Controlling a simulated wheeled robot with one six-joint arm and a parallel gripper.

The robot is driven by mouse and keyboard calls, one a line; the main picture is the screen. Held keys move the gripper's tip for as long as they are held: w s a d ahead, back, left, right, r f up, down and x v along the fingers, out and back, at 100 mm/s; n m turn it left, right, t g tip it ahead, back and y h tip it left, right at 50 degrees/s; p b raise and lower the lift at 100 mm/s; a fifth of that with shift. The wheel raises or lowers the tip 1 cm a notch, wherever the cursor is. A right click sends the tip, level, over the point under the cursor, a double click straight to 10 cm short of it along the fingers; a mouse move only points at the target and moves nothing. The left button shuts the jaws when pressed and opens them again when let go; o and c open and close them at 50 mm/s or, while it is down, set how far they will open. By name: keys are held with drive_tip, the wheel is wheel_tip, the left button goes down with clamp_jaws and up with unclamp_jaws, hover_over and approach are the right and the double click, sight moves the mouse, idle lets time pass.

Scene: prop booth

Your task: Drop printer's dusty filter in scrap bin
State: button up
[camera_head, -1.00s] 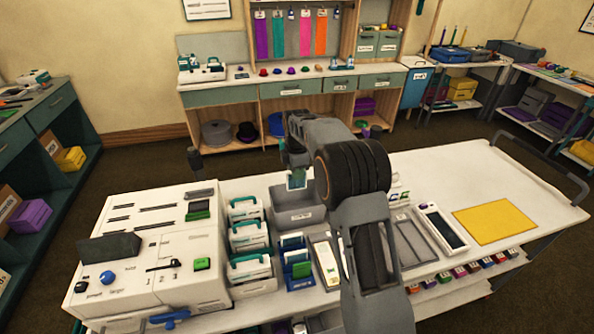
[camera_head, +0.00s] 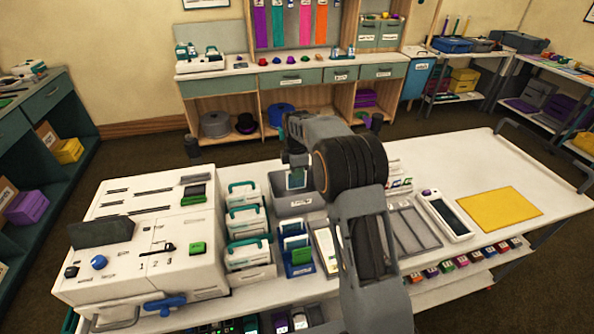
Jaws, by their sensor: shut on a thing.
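The white printer (camera_head: 150,235) stands on the left of the cart, with slots, a dark panel, green buttons and a blue lever at its front. My gripper (camera_head: 297,167) is over the grey open bin (camera_head: 296,205) behind the middle of the cart top. My arm hides the bin's right side. The bin's front label is too small to read.
White cases with teal handles (camera_head: 246,222) stand left of the bin. A blue holder (camera_head: 297,257) is in front of it. A grey tray (camera_head: 415,228), a handheld device (camera_head: 446,215) and a yellow mat (camera_head: 500,211) lie to the right. A blue labelled bin (camera_head: 416,82) stands at the back.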

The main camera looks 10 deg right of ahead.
drive_tip(key=o, duration=0.7)
wheel_tip(320, 180, up, 14)
idle(0.4)
idle(0.5)
